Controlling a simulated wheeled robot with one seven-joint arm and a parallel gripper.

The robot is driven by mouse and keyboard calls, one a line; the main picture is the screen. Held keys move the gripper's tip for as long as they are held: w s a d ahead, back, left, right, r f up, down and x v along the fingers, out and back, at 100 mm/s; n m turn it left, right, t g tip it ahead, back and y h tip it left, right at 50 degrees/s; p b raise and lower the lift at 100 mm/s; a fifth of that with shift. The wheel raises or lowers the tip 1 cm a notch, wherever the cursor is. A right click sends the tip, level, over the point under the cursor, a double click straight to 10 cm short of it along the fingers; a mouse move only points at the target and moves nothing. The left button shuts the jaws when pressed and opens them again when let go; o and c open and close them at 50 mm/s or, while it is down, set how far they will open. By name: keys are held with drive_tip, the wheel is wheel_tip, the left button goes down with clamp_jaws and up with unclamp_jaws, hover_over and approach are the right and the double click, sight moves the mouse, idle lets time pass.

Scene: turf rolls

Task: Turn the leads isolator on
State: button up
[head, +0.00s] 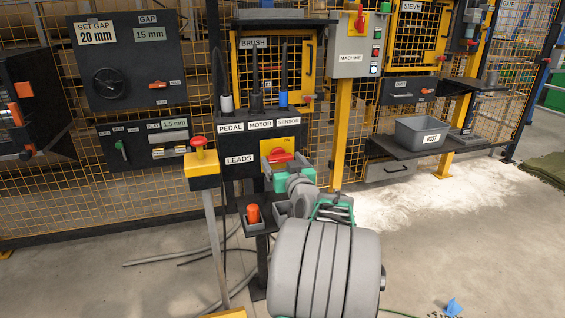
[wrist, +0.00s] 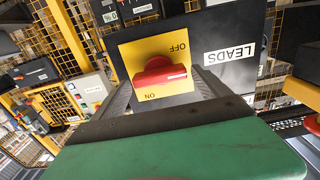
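The leads isolator is a red handle (head: 279,158) on a yellow plate (head: 267,146), on the dark box labelled LEADS. In the wrist view the red handle (wrist: 160,74) lies roughly crosswise on the yellow plate (wrist: 125,50). The plate's OFF mark is above the handle and its ON mark below, both upside down there. My gripper (head: 287,166), with green parts, is right in front of the isolator. In the wrist view my gripper (wrist: 165,88) has its two dark fingers apart, one on each side of the handle, with gaps showing. Contact with the handle is not visible.
A yellow post with a red mushroom button (head: 198,142) stands just left of the box. An orange-red object (head: 253,214) sits in a small tray below it. The grey MACHINE box (head: 352,50) hangs to the right. Pale powder covers the floor at right.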

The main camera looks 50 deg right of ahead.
drive_tip(key=c, duration=1.1)
drive_tip(key=shift+c, duration=0.2)
drive_tip(key=shift+m, duration=0.3)
drive_tip(key=m+p, duration=0.2)
drive_tip(key=m, duration=0.2)
drive_tip(key=shift+s+d, duration=0.1)
drive_tip(key=m+p, duration=0.2)
drive_tip(key=m, duration=0.2)
drive_tip(key=shift+m, duration=0.4)
drive_tip(key=m+p, duration=0.4)
drive_tip(key=m, duration=0.1)
drive_tip(key=shift+d, duration=0.1)
drive_tip(key=shift+f+m+p, duration=0.25)
drive_tip(key=shift+m+p, duration=0.9)
drive_tip(key=shift+m, duration=0.55)
